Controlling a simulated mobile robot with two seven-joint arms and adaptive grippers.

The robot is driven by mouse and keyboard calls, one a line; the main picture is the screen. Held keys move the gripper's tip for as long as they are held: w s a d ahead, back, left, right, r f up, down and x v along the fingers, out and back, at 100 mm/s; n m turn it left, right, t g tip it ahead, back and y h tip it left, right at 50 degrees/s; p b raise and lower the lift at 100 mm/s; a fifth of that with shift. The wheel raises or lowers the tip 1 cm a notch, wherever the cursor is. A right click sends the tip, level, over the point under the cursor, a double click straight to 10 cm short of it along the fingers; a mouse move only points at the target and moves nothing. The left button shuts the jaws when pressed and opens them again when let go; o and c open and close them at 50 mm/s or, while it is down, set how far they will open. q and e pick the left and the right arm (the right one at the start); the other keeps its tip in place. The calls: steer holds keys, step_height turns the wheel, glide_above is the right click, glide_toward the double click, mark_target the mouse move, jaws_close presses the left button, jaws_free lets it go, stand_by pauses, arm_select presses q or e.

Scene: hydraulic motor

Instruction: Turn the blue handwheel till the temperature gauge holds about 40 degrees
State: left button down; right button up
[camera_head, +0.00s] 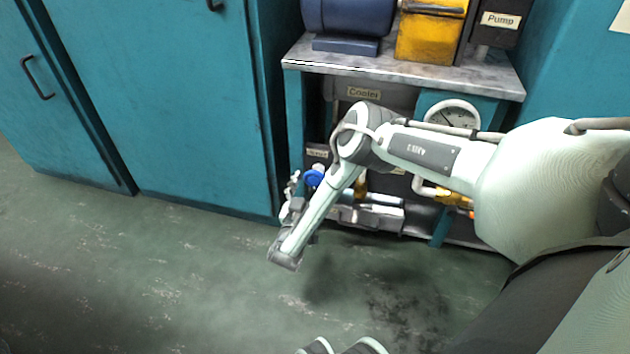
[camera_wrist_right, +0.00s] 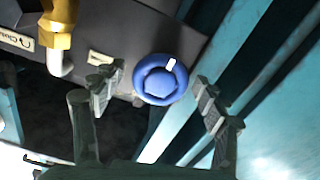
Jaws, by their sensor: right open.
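The blue handwheel (camera_head: 313,178) shows low on the machine in the head view, partly hidden by my right arm. In the right wrist view the handwheel (camera_wrist_right: 161,80) is a round blue knob with a white mark at its upper right. My right gripper (camera_wrist_right: 157,93) is open, with one finger on each side of the handwheel in that view; I cannot tell whether they touch it. In the head view the right gripper (camera_head: 292,190) is small beside the wheel. The white round gauge (camera_head: 452,115) is partly covered by my arm; its reading is too small to tell.
A metal bench top (camera_head: 400,70) carries a blue motor (camera_head: 348,17) and a yellow block (camera_head: 430,35). Teal cabinets (camera_head: 170,100) stand at left. A brass fitting (camera_wrist_right: 58,22) with a pipe is left of the wheel in the wrist view. The floor (camera_head: 150,270) in front is clear.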

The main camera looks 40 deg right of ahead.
steer(key=shift+w+d, duration=0.25)
steer(key=c, duration=1.2)
